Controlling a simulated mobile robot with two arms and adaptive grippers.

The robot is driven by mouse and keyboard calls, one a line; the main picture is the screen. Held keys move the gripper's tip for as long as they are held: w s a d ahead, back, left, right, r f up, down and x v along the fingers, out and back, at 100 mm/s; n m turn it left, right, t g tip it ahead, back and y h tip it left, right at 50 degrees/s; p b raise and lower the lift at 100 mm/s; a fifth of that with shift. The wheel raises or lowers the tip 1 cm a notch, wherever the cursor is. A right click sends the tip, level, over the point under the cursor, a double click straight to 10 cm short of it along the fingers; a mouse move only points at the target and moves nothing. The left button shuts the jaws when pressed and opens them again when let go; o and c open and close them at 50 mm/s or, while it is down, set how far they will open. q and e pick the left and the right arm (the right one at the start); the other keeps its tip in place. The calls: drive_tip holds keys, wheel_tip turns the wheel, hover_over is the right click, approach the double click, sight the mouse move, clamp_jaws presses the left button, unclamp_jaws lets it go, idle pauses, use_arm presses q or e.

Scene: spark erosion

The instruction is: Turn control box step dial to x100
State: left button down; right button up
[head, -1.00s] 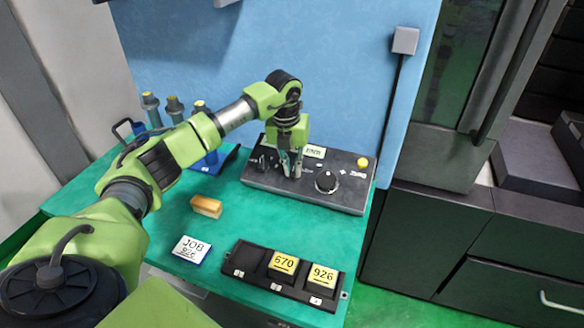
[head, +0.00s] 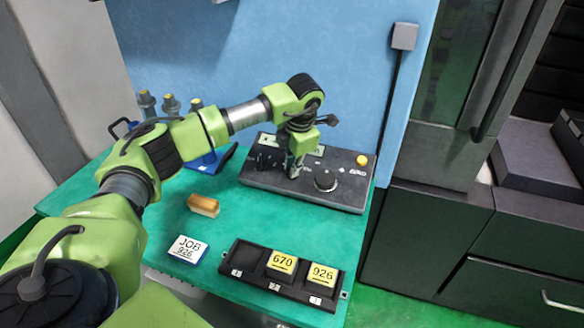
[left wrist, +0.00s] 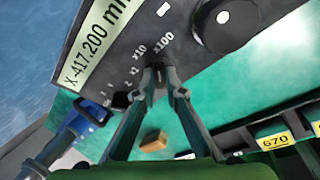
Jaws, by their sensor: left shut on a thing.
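The black control box (head: 258,182) stands on the green table against the blue machine wall. In the left wrist view the control box (left wrist: 112,42) shows a display reading X -417.200 and the labels x1, x10 and x100. My left gripper (head: 293,172) reaches down onto the box's top. In the left wrist view my left gripper (left wrist: 160,78) is shut on the small dark step dial (left wrist: 155,72), beside the x10 and x100 labels. The fingertips cover most of the dial, so I cannot tell where it points. My right gripper is not in view.
A large round knob (head: 325,180) and a yellow button (head: 362,160) are on the box, right of the gripper. In front lie a wood-backed block (head: 203,206), a JOB card (head: 188,249) and a black tray (head: 238,254) with numbered yellow blocks. Blue-based holders (head: 208,160) stand left.

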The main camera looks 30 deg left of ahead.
use_arm(q)
drive_tip(key=shift+m, duration=0.6)
drive_tip(key=c, duration=2.1)
unclamp_jaws()
drive_tip(key=v, duration=1.2)
drive_tip(key=shift+d, duration=0.2)
